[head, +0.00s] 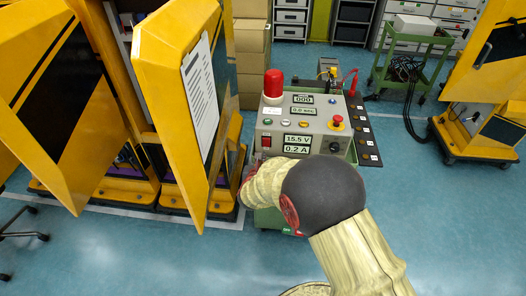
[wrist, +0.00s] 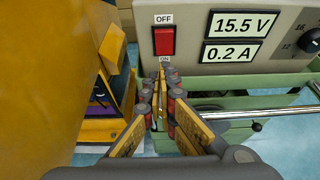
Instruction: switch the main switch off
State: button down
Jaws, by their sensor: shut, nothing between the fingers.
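The main switch is a red rocker (wrist: 164,41) on the front of a grey control box, with OFF printed above it and ON below. It also shows in the head view (head: 266,142) at the box's lower left. Which side of the rocker is pressed I cannot tell. My gripper (wrist: 162,72) is shut and empty. Its fingertips point at the box just below the switch, partly over the ON label; whether they touch it I cannot tell. In the head view my arm hides most of the gripper.
The control box (head: 290,112) shows 15.5 V and 0.2 A beside the switch and has a red lamp (head: 273,83) on top. It stands on a green cart (wrist: 225,101) with a metal bar. A yellow panel (head: 172,95) with a sheet stands close at left.

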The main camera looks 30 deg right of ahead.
aim_at(264, 141)
jog(key=x, duration=0.2)
jog(key=r+b+x, duration=0.1)
jog(key=x, duration=0.2)
jog(key=shift+w+d, duration=0.25)
jog(key=shift+w, duration=0.1)
jog(key=shift+w+d+r+b, duration=0.15)
jog(key=shift+w+d+b, duration=0.2)
jog(key=shift+w, duration=0.2)
jog(key=p, duration=0.1)
jog(key=r+p, duration=0.1)
jog(key=shift+w+d+g+y+p, duration=0.25)
jog(key=shift+w+g+y+p, duration=0.05)
jog(key=shift+g+p, duration=0.1)
jog(key=shift+f, duration=0.25)
jog(key=shift+r, duration=0.8)
